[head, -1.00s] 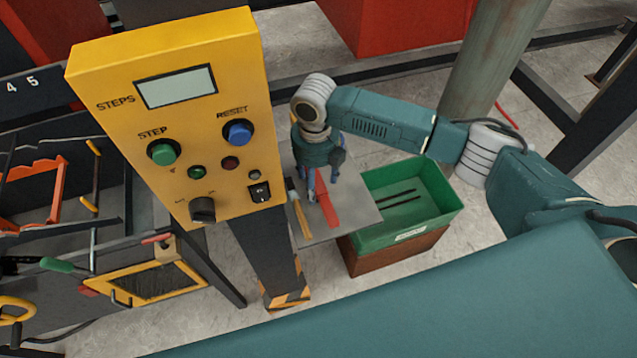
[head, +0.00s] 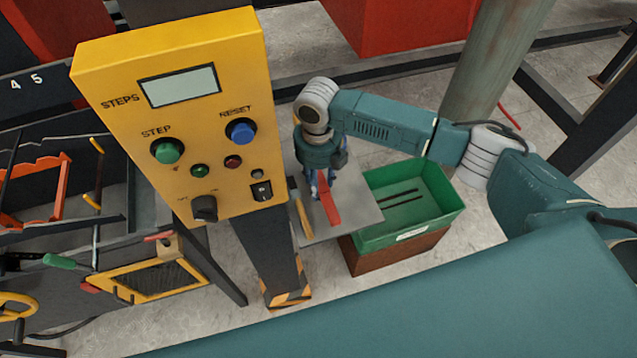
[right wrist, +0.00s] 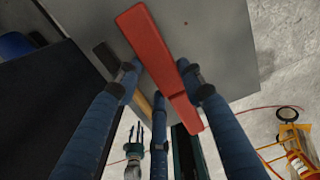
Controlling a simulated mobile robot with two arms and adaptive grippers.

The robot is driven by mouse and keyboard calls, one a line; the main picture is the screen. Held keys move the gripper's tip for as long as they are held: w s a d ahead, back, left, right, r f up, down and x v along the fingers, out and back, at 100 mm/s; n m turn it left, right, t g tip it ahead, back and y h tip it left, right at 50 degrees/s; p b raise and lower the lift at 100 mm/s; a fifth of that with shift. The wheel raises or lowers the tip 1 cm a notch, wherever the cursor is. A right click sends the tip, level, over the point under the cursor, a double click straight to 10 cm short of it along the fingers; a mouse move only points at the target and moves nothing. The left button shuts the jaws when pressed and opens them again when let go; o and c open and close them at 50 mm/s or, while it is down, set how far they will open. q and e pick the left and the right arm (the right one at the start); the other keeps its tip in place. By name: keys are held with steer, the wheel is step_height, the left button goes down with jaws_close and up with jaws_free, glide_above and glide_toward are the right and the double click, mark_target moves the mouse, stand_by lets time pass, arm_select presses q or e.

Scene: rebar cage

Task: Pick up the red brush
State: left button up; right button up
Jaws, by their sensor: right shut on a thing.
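The red brush (head: 329,207) lies along a small grey shelf (head: 366,220) beside the control box's post. It also shows large in the right wrist view (right wrist: 158,55), with a broad end and a narrower end. My right gripper (head: 322,184) is over the brush, pointing down. In the right wrist view its blue fingers (right wrist: 162,82) stand on both sides of the brush's narrower part and are shut on it. The brush still appears to be at the shelf surface. A small blue-fingered gripper, apparently my left one, shows far off in the right wrist view (right wrist: 133,145).
A wooden-handled tool (head: 303,217) lies just left of the brush on the shelf. The yellow control box (head: 215,120) stands close on the left. A green bin (head: 415,205) with dark rods inside stands to the right. A tool rack (head: 60,230) is at far left.

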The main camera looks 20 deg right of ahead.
step_height(320, 180, up, 20)
steer(key=b, duration=0.4)
steer(key=shift+f, duration=0.2)
